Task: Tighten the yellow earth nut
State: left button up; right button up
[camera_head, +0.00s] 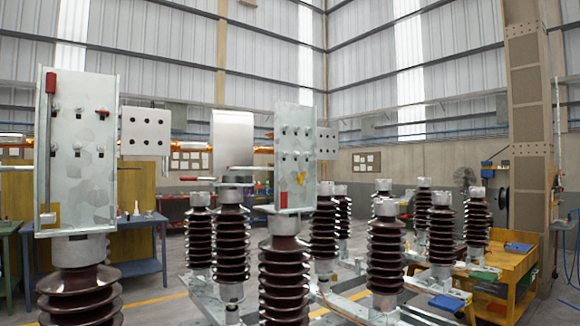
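The yellow earth nut (301,178) is a small yellow shape low on the right part of the middle metal plate (293,140). The plate stands upright on top of a brown ribbed insulator (284,280). Several dark bolts sit in rows on this plate above the nut, and a red piece (284,200) is at its lower left. The nut is too small to tell how it sits on its thread. Neither of my grippers is in view.
A second plate (80,190) with a red-topped rod stands on a near insulator at the left. Several more insulators stand on metal frames (350,310) behind and to the right. A yellow cart (505,285) is at the right, by a tall column (530,140). A blue table (140,268) is at the left.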

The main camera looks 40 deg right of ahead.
aim_at(300, 179)
jog(key=z, duration=1.25)
